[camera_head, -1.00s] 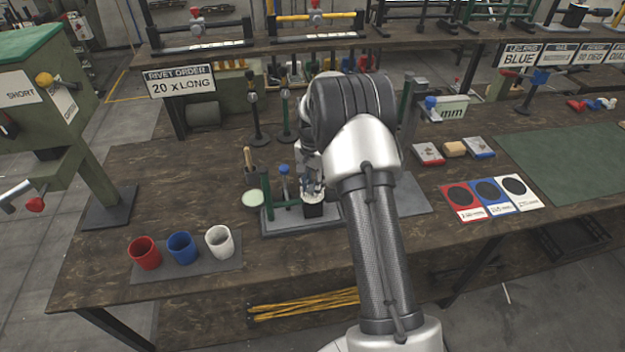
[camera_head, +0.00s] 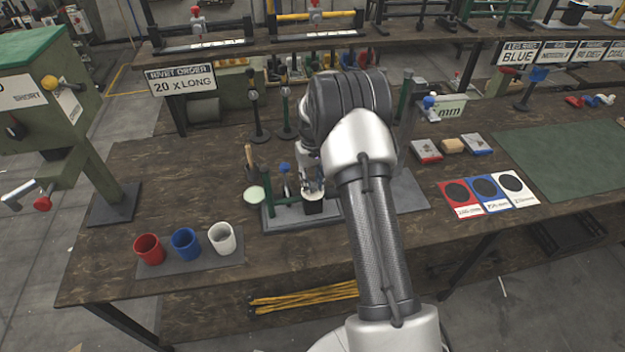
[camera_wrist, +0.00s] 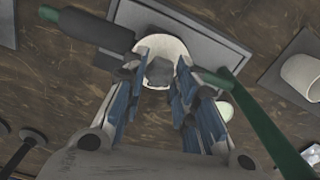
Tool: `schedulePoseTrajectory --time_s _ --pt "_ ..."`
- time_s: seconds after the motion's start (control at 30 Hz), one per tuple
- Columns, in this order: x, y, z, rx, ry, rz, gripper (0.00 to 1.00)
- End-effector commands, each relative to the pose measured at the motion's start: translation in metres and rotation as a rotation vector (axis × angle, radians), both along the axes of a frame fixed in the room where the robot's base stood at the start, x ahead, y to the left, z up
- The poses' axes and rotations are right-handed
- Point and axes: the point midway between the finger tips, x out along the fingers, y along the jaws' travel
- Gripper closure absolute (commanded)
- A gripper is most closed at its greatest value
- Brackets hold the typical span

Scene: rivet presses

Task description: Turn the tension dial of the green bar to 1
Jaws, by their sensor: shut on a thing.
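The green bar (camera_head: 290,202) is part of a small fixture on a grey plate at the front middle of the bench. It also shows in the wrist view (camera_wrist: 250,110). The tension dial is a pale round disc (camera_wrist: 177,48) with a grey knob (camera_wrist: 159,71) at its centre; in the head view it sits on a black base (camera_head: 313,208). My gripper (camera_wrist: 160,75) comes down over the dial and is shut on the knob, one finger on each side. It also shows in the head view (camera_head: 313,186). The dial's numbers cannot be read.
Red (camera_head: 148,249), blue (camera_head: 185,244) and white cups (camera_head: 222,238) stand at the front left. A green mat (camera_head: 570,160) lies at the right.

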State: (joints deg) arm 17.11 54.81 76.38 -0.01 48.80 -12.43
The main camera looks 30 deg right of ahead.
Motion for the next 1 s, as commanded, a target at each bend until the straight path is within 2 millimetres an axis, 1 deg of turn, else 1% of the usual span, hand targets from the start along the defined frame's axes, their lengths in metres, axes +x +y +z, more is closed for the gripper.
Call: schedulePoseTrajectory --time_s 0.2,0.5,0.73,1.0 --pt "0.0002 0.0001 0.0006 0.000 -0.001 0.203 0.97" --pt "0.0002 0.0002 0.0002 0.000 0.000 0.436 0.97" --pt "0.0001 0.0002 0.0000 0.000 0.000 0.546 0.97" --pt "0.0001 0.0002 -0.0001 0.000 0.000 0.598 0.97"
